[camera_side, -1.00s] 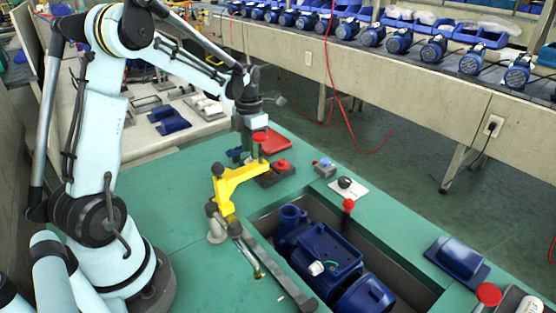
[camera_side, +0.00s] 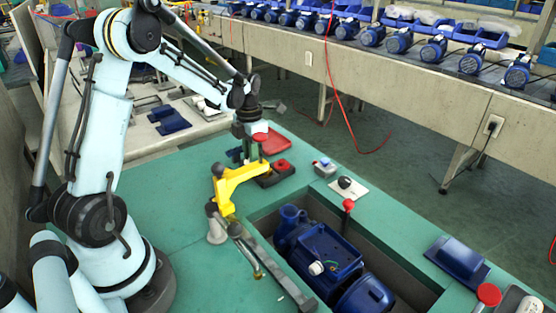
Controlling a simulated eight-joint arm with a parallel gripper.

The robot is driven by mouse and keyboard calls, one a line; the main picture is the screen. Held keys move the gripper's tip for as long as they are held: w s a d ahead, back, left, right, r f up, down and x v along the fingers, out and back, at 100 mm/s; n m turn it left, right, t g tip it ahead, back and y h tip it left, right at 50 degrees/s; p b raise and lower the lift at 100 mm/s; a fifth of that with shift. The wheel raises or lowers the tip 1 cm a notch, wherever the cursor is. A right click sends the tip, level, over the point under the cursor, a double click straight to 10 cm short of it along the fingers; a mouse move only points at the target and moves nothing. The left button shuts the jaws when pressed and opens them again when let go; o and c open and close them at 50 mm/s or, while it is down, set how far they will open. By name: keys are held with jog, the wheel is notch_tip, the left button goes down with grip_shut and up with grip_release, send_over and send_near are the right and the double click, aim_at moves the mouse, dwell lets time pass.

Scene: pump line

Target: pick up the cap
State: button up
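My gripper (camera_side: 243,153) hangs at the far end of the green table, low over its surface, behind and left of the yellow clamp arm. It is small and partly hidden, so I cannot see whether its fingers are apart or hold anything. I cannot tell for certain which piece is the cap. A dark blue cover-like part (camera_side: 458,258) lies on the table's right side, well away from my gripper. A blue pump body (camera_side: 325,255) sits in the recess, with a small white piece (camera_side: 317,268) on it.
The yellow clamp arm (camera_side: 234,183) stands close to my gripper. Red-topped parts (camera_side: 282,165) and a red tray (camera_side: 271,142) are nearby. A black knob on a white plate (camera_side: 347,186) lies right. The green table (camera_side: 180,215) is clear left of the clamp.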

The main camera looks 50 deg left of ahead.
grip_shut()
jog(key=shift+r, duration=0.65)
dwell(0.4)
jog(key=shift+r, duration=2.2)
